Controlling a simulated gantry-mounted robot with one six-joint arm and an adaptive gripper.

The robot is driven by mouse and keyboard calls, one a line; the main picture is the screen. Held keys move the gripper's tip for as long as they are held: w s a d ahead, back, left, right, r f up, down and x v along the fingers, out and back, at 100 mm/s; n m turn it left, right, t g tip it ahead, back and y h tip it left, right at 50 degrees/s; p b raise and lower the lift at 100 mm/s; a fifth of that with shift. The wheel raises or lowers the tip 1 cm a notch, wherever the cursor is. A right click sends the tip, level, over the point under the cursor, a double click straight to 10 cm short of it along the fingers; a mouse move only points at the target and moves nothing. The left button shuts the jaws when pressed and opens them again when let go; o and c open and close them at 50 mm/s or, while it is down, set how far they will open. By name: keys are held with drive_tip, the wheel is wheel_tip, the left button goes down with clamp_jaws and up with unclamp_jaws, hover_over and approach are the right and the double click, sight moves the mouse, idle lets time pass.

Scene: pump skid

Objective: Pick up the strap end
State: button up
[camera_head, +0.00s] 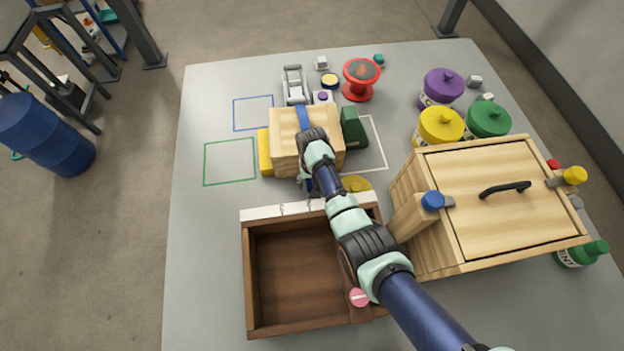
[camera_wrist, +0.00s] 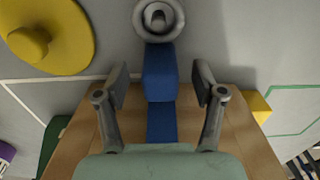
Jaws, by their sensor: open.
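A blue strap (camera_head: 303,118) runs over the top of a light wooden block (camera_head: 285,125). In the wrist view the strap (camera_wrist: 161,122) crosses the block (camera_wrist: 85,140), and its thicker blue end (camera_wrist: 159,74) extends past the block's edge. A grey ring-like part (camera_wrist: 158,18) is at the tip of this end; I cannot tell if they are joined. My gripper (camera_wrist: 160,84) is open, with one finger on each side of the strap end and visible gaps to both fingers. In the head view my arm hides the strap end and fingertips.
A yellow block (camera_head: 265,152) and a green block (camera_head: 354,128) flank the wooden block. A yellow knobbed disc (camera_head: 355,184) lies close by. An open brown box (camera_head: 249,290) and a lidded wooden crate (camera_head: 460,235) stand nearer.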

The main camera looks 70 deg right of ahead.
drive_tip(key=shift+f, duration=0.35)
drive_tip(key=c, duration=1.3)
drive_tip(key=shift+r, duration=0.15)
wheel_tip(320, 180, up, 20)
drive_tip(key=p, duration=1)
